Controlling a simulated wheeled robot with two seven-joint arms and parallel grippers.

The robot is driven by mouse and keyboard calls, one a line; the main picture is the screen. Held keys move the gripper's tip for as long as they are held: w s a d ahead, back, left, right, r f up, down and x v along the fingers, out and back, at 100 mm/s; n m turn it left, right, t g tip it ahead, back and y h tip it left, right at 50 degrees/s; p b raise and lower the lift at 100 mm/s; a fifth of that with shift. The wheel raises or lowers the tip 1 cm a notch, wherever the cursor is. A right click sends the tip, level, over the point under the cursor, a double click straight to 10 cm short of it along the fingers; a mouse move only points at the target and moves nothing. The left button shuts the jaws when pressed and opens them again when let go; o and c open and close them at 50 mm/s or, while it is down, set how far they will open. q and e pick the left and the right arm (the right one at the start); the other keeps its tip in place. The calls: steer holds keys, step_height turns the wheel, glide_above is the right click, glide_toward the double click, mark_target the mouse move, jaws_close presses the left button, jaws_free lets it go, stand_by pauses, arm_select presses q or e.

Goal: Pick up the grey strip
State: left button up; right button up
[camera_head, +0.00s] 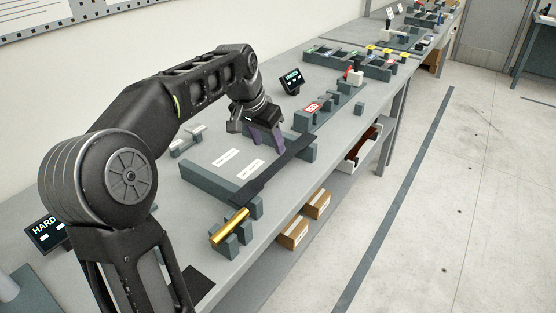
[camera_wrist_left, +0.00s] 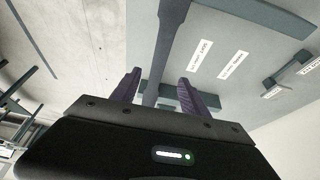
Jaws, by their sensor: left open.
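The grey strip (camera_head: 275,170) is a long, dark, flat bar with wider ends and a narrower middle. It lies across grey blocks along the front of the bench fixture. My left gripper (camera_head: 266,143) is open, with its purplish fingers pointing down close to the strip's far half. In the left wrist view the strip (camera_wrist_left: 170,35) runs up between the two open fingertips (camera_wrist_left: 160,80). I cannot tell how far below the tips it lies. My right gripper is in neither view.
A brass-coloured bar (camera_head: 229,227) lies on blocks near the strip's near end. A block with a red label (camera_head: 312,107) and a small black display (camera_head: 291,81) stand beyond the gripper. Cardboard boxes (camera_head: 293,232) sit on the lower shelf. The floor at right is clear.

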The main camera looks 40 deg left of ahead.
mark_target(278, 163)
arm_select(q)
steer(key=shift+x, duration=1.4)
steer(key=shift+p+x, duration=0.4)
steer(key=shift+x, duration=2.2)
steer(key=shift+w, duration=0.1)
steer(key=shift+r, duration=0.1)
jaws_close()
